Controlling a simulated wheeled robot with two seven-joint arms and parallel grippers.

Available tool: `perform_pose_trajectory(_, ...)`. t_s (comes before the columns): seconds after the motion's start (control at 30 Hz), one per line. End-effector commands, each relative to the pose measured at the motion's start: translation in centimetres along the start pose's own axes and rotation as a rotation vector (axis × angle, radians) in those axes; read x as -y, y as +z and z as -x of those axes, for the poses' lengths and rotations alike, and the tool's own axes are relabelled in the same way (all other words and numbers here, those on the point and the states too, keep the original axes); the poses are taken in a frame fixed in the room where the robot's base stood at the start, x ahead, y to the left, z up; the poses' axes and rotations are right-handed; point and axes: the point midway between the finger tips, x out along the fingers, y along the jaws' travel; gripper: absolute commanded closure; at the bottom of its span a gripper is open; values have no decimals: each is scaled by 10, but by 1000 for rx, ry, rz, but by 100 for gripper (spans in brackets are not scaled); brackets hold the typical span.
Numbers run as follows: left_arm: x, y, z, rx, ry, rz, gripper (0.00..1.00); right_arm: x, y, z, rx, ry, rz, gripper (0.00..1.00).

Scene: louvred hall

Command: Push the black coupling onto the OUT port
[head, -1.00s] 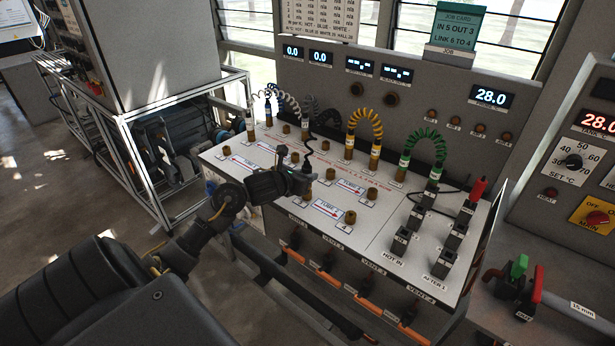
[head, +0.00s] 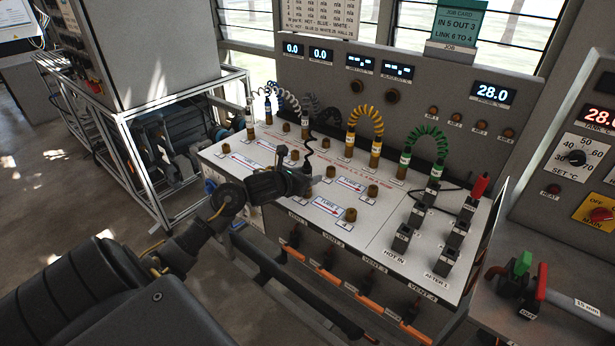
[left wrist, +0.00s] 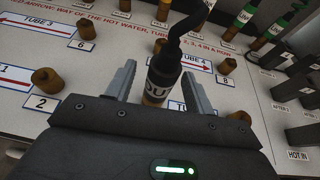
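The black coupling (left wrist: 165,62) stands nearly upright in the left wrist view. It has a white band with letters that look like "OU", and a black hose leaves its top. Brass (left wrist: 155,93) shows right under it, in line with a port on the white panel. That port's number is hidden, and I cannot tell how far down the coupling sits. My left gripper (left wrist: 160,76) has one finger each side of the coupling, with visible gaps. In the head view the left gripper (head: 311,186) is low over the panel and mostly hides the coupling. My right gripper is not in view.
Brass ports 2 (left wrist: 45,80), 6 (left wrist: 85,26) and 8 (left wrist: 227,66) stand close around. Yellow (head: 366,120) and green (head: 428,140) coiled hoses rise behind. Black sockets (head: 403,238) fill the panel's right. A job card (head: 457,28) reads IN 5 OUT 3, LINK 6 TO 4.

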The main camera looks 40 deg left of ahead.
Motion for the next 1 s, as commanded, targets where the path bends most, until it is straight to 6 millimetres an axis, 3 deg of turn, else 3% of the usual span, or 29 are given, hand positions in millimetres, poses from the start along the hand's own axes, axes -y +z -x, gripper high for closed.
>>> perform_pose_trajectory(0.23, 0, 3, 3, -1, 0, -1, 47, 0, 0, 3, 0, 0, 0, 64)
perform_pose_trajectory(0.7, 0, 36, 50, -1, 0, -3, 47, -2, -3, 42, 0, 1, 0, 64)
perform_pose_trajectory(1.0, 0, 39, 58, 0, 0, 0, 47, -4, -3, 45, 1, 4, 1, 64)
